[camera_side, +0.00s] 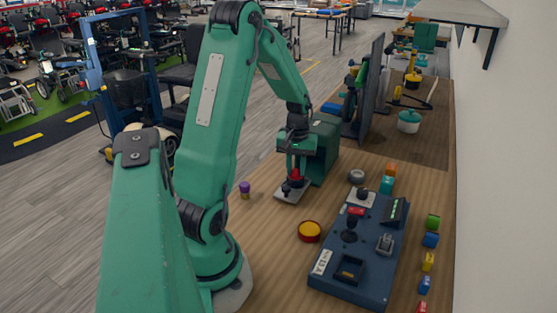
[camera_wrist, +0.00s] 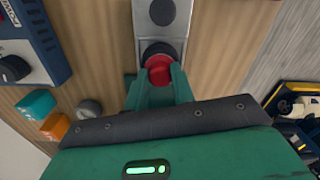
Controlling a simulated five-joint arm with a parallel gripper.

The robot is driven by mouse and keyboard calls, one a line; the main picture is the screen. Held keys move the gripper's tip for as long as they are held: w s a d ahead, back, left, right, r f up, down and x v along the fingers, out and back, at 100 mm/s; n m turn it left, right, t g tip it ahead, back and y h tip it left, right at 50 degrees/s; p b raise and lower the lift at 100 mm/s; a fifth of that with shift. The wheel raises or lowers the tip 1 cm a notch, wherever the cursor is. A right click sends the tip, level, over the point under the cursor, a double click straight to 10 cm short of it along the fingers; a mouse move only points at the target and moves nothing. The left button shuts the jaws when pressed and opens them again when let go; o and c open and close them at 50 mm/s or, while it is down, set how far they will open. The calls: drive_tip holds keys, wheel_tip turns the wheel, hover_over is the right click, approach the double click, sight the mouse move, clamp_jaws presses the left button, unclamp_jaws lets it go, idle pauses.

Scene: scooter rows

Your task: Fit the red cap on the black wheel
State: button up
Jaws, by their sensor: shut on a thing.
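My gripper (camera_side: 294,173) is shut on the red cap (camera_side: 295,173). In the wrist view the red cap (camera_wrist: 159,69) sits between the two green fingertips (camera_wrist: 160,82). The black wheel (camera_wrist: 156,47) shows just past the cap, partly hidden by it. The wheel is on a grey plate (camera_wrist: 161,27), which has a dark round spot near its far end. In the side view the plate (camera_side: 291,195) lies on the table below my gripper, and the cap is right above the dark wheel (camera_side: 293,184). I cannot tell whether cap and wheel touch.
A green box (camera_side: 322,150) stands close behind my gripper. A blue control panel (camera_side: 345,277) with a joystick is to the right. A yellow-and-red button (camera_side: 309,231), a purple-topped piece (camera_side: 244,188), a grey ring (camera_side: 356,176) and teal (camera_side: 386,185) and orange (camera_side: 391,169) blocks lie around.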

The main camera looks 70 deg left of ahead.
drive_tip(key=o, duration=1.4)
drive_tip(key=shift+r, duration=0.15)
drive_tip(key=shift+r, duration=2.85)
